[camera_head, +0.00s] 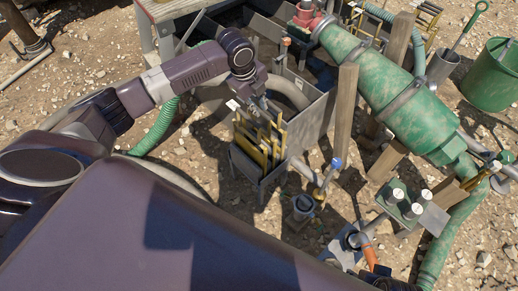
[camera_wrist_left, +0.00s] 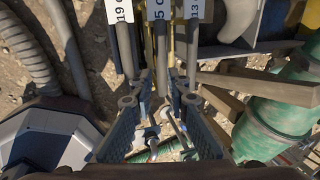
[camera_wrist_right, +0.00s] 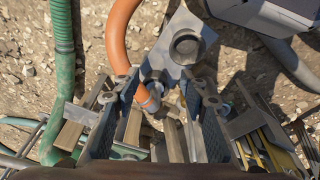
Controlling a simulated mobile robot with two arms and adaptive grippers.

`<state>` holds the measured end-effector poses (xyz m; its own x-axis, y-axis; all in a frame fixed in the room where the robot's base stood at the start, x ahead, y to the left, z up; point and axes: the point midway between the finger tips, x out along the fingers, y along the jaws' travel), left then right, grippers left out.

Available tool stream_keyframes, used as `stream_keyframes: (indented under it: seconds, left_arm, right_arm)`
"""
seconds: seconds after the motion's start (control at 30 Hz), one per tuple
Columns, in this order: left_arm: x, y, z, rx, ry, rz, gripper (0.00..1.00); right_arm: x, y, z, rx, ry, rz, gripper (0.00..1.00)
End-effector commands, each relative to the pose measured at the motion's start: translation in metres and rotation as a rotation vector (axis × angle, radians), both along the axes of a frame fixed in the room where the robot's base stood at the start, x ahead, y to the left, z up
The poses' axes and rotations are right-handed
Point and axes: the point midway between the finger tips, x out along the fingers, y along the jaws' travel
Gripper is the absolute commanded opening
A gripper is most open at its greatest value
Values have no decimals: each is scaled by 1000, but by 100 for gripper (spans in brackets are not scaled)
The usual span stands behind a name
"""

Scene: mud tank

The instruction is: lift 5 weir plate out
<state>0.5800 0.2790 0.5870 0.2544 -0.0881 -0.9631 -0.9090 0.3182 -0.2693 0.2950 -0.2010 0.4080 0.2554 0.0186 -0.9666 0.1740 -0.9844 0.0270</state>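In the left wrist view, a plate handle tagged "5 c" (camera_wrist_left: 160,75) stands between the fingers of my left gripper (camera_wrist_left: 160,102). The fingers are apart, with a gap showing on each side of it. Handles tagged "19 c" (camera_wrist_left: 124,50) and "13" (camera_wrist_left: 193,45) stand on either side. In the head view, my left gripper (camera_head: 258,103) is just above several upright yellow plates (camera_head: 262,142) in a grey metal rack (camera_head: 259,174). The fingertips there are too small to make out. My right gripper (camera_wrist_right: 160,100) is open and empty over other equipment.
A grey tank (camera_head: 310,118) with wooden posts (camera_head: 343,115) is beside the rack. An orange hose (camera_wrist_right: 117,40) passes near my right gripper. Gravel ground lies around.

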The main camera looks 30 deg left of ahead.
Motion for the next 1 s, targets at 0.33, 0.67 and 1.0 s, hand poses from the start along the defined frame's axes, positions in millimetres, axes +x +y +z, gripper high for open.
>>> stream_keyframes:
  seconds: [0.33,0.67,1.0]
  left_arm:
    - [10,4,-40,0,3,1,16]
    - [13,4,-47,0,0,0,16]
    - [13,4,-47,0,0,1,0]
  right_arm:
    - [-1,-1,46,1,-27,-3,40]
    - [-3,-2,58,1,-31,-5,40]
    - [-3,-2,58,1,-31,-5,40]
